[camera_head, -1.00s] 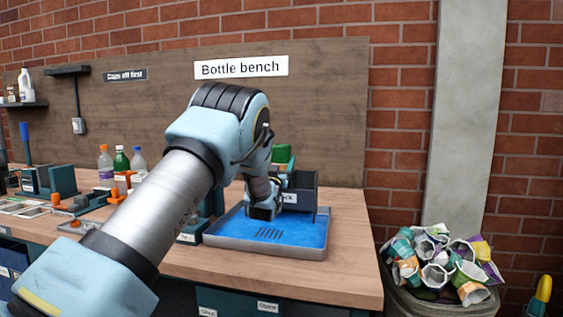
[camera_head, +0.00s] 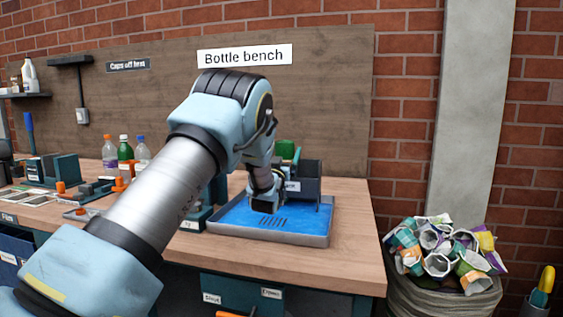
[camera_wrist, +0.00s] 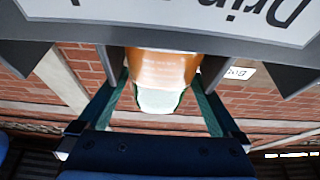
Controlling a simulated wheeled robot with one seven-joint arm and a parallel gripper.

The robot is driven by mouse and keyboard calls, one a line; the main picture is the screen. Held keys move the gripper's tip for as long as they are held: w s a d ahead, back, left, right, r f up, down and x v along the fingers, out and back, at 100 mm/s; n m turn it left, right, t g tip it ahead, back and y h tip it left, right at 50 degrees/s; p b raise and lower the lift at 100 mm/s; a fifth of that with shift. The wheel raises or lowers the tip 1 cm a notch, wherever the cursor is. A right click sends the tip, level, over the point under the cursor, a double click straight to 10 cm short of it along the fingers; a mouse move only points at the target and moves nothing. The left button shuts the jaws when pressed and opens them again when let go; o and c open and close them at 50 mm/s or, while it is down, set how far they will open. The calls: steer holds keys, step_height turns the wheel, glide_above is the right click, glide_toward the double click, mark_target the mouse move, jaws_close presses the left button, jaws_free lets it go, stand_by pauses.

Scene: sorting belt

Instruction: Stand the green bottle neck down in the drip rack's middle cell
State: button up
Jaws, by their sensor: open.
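The drip rack (camera_head: 308,188) is a dark grey box standing in a blue-floored tray (camera_head: 225,232). A green bottle (camera_head: 285,149) shows above it, partly behind my arm; its lower part is hidden. In the wrist view, which is upside down, a bottle with an orange-tan band and a pale, green-edged end (camera_wrist: 160,75) lies between my gripper's two teal fingers (camera_wrist: 168,85). Gaps show beside it, and my gripper is open around it. The rack's sign (camera_wrist: 235,12) fills the top edge. The neck is hidden, and I cannot tell which cell it is in.
Several capped bottles, one green (camera_head: 125,150), stand at the back left of the bench. Teal and orange fixtures (camera_head: 60,172) lie left of my arm. A bin of crumpled cartons (camera_head: 445,300) stands right of the bench. The bench front beside the tray (camera_head: 350,262) is clear.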

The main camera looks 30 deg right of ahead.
steer(key=b+v, duration=0.2)
steer(key=v, duration=0.8)
steer(key=shift+r, duration=0.15)
